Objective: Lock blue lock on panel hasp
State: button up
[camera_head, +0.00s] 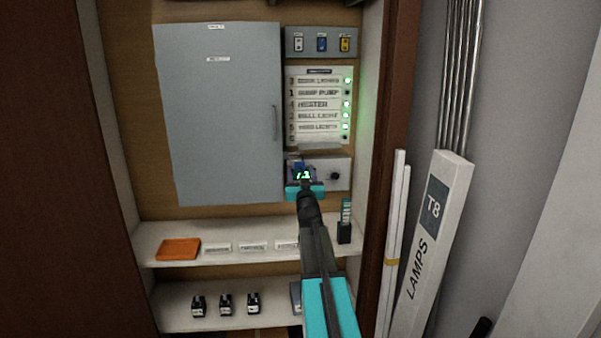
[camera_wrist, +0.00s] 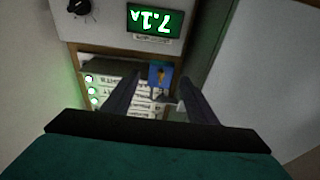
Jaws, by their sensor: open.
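A small blue lock-shaped item (camera_head: 321,44) sits in a row on the grey strip at the top of the cabinet, between a white one and a yellow one. The grey panel door (camera_head: 215,110) is closed, with a handle on its right edge; I cannot make out a hasp. My gripper (camera_head: 303,180) is in front of the meter box, below the label board and well below the strip. In the wrist view, my gripper (camera_wrist: 157,90) is open. A small blue block (camera_wrist: 159,75) with a yellowish mark shows between its fingertips; I cannot tell whether they touch it.
The meter box shows 7.1 A on its display (camera_wrist: 155,20). The label board (camera_head: 318,105) has several green lights. Below, a shelf (camera_head: 220,230) holds an orange item (camera_head: 179,249) and white labels. Black devices stand on the lower shelf.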

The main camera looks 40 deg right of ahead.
jog(key=v, duration=0.4)
jog(key=shift+s+r, duration=0.1)
jog(key=shift+r, duration=0.3)
jog(key=shift+a, duration=0.1)
dwell(0.3)
